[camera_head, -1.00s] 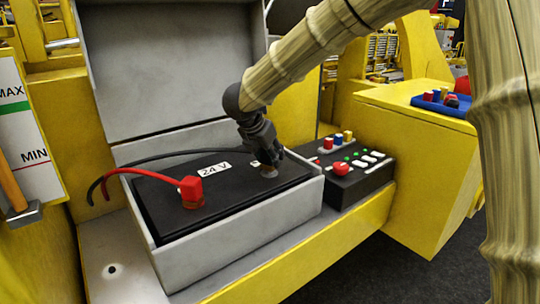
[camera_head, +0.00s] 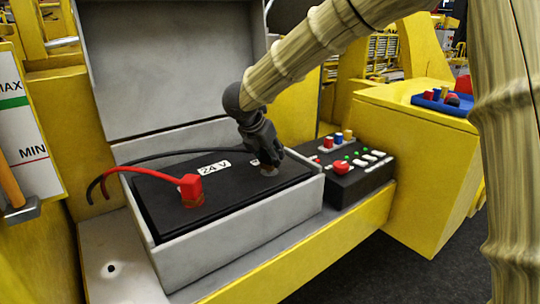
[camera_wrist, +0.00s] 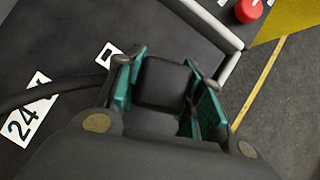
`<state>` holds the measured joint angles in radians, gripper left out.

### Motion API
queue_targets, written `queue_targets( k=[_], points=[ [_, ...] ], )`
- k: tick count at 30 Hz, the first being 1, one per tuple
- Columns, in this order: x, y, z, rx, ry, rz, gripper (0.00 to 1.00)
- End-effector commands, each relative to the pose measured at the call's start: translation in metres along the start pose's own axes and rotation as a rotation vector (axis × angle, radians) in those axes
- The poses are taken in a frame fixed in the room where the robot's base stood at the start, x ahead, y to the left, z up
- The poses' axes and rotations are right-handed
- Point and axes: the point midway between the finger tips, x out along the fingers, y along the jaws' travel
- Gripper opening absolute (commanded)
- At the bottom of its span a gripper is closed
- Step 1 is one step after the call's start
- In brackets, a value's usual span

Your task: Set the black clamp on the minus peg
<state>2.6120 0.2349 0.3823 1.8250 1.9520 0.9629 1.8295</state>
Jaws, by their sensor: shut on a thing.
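The black clamp (camera_wrist: 163,82) is a dark block between the teal-lined fingers of my gripper (camera_wrist: 164,92) in the wrist view. In the head view my gripper (camera_head: 268,165) points down at the right end of the black battery (camera_head: 160,207), which carries a "24 V" label (camera_head: 214,168). A black cable (camera_head: 165,154) runs from the left to the gripper. A greyish-brown peg (camera_head: 268,172) shows just under the fingertips. The gripper hides most of the clamp there, and I cannot tell whether it fully surrounds the peg. A red clamp (camera_head: 190,187) with a red cable sits on the battery's left part.
The battery lies in a grey box (camera_head: 240,223) with its lid raised behind. A control box (camera_head: 350,170) with a red button and coloured knobs stands close to the right. A blue tray (camera_head: 440,106) with small parts lies farther right.

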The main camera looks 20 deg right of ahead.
Motion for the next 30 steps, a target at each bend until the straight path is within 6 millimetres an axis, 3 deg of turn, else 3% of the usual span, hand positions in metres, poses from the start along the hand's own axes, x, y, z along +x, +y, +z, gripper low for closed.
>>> queue_targets(
  k=[30],
  points=[
    [0.0083,0.0002,-0.0053,0.000,0.000,0.000,0.00]
  ],
)
